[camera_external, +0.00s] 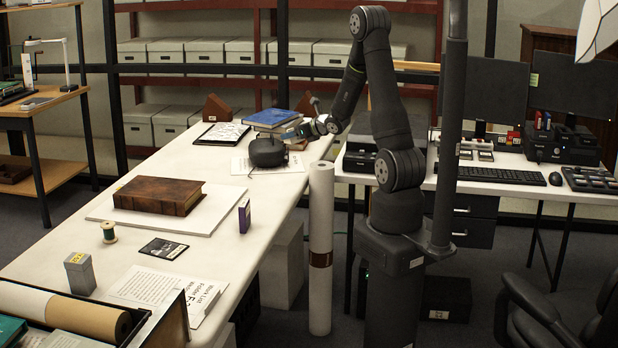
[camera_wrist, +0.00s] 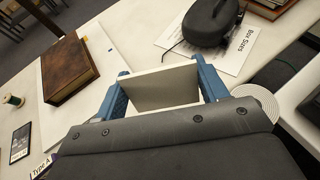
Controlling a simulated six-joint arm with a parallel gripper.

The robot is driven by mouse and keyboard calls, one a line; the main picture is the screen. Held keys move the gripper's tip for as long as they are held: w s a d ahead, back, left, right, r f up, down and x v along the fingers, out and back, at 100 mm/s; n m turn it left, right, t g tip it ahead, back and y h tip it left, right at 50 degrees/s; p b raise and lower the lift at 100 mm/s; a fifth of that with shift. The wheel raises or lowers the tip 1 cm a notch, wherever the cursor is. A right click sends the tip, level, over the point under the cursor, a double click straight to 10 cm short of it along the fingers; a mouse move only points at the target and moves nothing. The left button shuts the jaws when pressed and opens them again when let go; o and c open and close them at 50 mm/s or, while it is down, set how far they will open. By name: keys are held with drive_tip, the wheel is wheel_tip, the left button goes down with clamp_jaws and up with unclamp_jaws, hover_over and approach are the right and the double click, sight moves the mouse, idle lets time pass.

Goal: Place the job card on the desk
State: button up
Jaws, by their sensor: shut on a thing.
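My gripper (camera_external: 298,132) is above the far right part of the white desk (camera_external: 215,257), close to a black rounded object. In the wrist view its two blue fingers (camera_wrist: 161,74) are shut on a pale flat card (camera_wrist: 158,88), which looks like the job card. The card spans the space between the fingers; its lower edge is hidden by the gripper body. No writing shows on it. The bare desk also shows in the wrist view (camera_wrist: 142,38). In the external view I cannot make out the card.
The black object (camera_external: 267,153) sits on a "Box Sizes" sheet (camera_external: 240,165). A brown book (camera_external: 158,194) lies on a white board. A purple box (camera_external: 244,214), green spool (camera_external: 108,232) and printed sheets (camera_external: 195,297) occupy the front. A tall paper roll (camera_external: 321,230) stands beside the desk.

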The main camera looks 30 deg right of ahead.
drive_tip(key=w+a+f+n+g+y, duration=0.1)
drive_tip(key=w+a+n+y, duration=0.1)
drive_tip(key=w, duration=0.4)
drive_tip(key=w+a+f+n+y, duration=0.1)
drive_tip(key=w+a+f, duration=0.1)
drive_tip(key=w, duration=0.4)
drive_tip(key=n+g+y, duration=0.2)
drive_tip(key=n, duration=0.1)
hover_over(223, 181)
wheel_tip(223, 181, down, 12)
drive_tip(key=shift+d+f, duration=0.1)
drive_tip(key=shift+w+f, duration=0.1)
drive_tip(key=shift+f, duration=1.95)
drive_tip(key=shift+f, duration=0.15)
drive_tip(key=o, duration=1)
